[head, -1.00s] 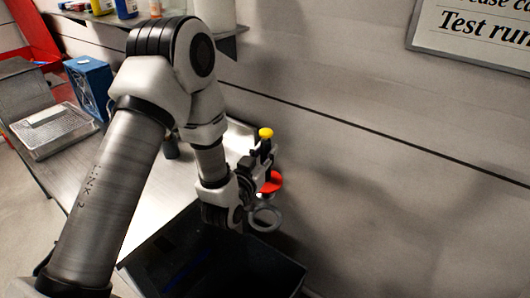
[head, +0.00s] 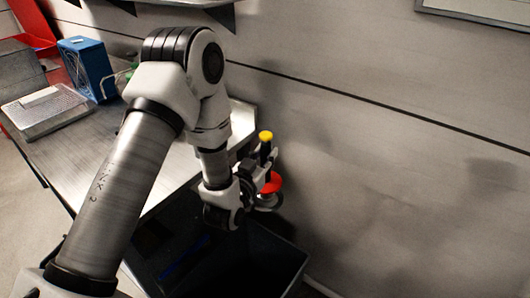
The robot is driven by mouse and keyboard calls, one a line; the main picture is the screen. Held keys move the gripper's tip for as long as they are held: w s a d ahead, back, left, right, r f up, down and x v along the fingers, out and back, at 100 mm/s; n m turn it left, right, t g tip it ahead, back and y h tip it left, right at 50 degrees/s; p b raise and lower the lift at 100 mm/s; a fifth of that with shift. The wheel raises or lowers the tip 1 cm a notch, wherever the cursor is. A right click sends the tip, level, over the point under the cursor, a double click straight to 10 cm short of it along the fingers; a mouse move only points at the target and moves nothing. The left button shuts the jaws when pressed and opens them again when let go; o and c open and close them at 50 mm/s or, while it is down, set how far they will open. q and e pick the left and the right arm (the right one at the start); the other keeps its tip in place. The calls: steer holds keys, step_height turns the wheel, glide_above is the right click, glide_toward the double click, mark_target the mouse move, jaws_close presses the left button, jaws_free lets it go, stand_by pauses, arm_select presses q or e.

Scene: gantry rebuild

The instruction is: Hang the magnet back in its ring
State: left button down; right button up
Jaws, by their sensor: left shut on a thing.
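The magnet (head: 272,184) shows as a red disc with a dark upright stem and a yellow knob above it, near the wall. My left gripper (head: 262,172) is shut on it and holds it roughly upright; the fingers hide part of the stem. The grey ring (head: 268,205) is right below the red disc, close to the wall, partly hidden by the disc and my gripper. I cannot tell whether the magnet touches the ring or is inside it. My right gripper is not in view.
A dark open bin (head: 293,262) stands below my gripper, with something blue inside. A metal table (head: 110,150) to the left bears a blue box (head: 86,68) and a mesh-topped tray (head: 45,110). The wall on the right is bare apart from a sign edge.

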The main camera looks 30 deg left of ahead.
arm_select(q)
steer(key=shift+f+b, duration=1.9)
steer(key=shift+f, duration=0.65)
steer(key=shift+f+b, duration=0.45)
steer(key=shift+f, duration=0.05)
steer(key=c, duration=0.8)
jaws_free()
